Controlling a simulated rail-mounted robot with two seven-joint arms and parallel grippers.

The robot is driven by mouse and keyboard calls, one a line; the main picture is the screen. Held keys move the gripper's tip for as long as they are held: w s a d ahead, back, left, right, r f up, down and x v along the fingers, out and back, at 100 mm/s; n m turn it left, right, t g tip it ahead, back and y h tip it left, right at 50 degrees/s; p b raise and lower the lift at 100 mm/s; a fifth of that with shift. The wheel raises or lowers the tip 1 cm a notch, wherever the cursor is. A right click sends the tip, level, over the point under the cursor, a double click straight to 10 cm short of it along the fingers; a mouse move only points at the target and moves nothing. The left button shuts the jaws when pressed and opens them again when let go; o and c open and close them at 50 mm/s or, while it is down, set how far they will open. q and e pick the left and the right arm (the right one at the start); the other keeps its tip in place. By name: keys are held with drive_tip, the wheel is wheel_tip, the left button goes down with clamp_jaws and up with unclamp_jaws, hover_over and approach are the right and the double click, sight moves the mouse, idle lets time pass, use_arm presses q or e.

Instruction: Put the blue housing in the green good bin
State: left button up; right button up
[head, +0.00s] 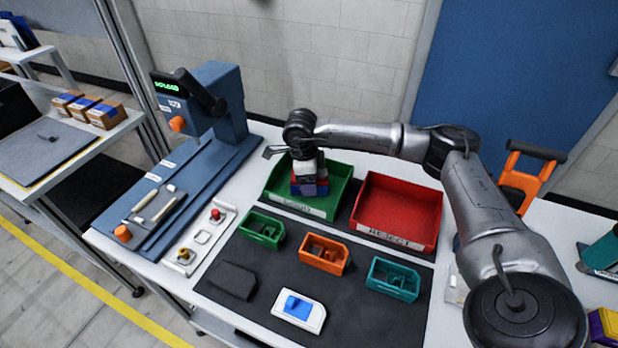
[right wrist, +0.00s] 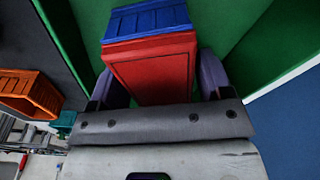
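The blue housing (head: 309,189) shows a red part above its blue part and is at the green good bin (head: 341,180), within its outline; I cannot tell whether it touches the floor. My right gripper (head: 307,175) is over the bin, pointing down, with its fingers on both sides of the red part. In the right wrist view the blue part (right wrist: 147,20) extends beyond the red part (right wrist: 152,72), between the fingers of the gripper (right wrist: 155,85). Green bin walls (right wrist: 220,25) lie around it. My left gripper is not in view.
A red reject bin (head: 398,212) stands right of the green one. Green (head: 261,229), orange (head: 323,254) and teal (head: 393,279) open housings sit on the dark mat in front. A white plate with a blue piece (head: 298,307) lies nearer. A blue press (head: 215,105) stands left.

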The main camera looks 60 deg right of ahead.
drive_tip(key=shift+o, duration=0.8)
drive_tip(key=r, duration=0.3)
drive_tip(key=r+p, duration=0.1)
drive_tip(key=r, duration=0.3)
drive_tip(key=w+r+p, duration=0.1)
drive_tip(key=r, duration=0.3)
drive_tip(key=shift+w+a, duration=0.1)
drive_tip(key=shift+a, duration=0.2)
drive_tip(key=shift+r+p, duration=0.35)
drive_tip(key=shift+r, duration=0.25)
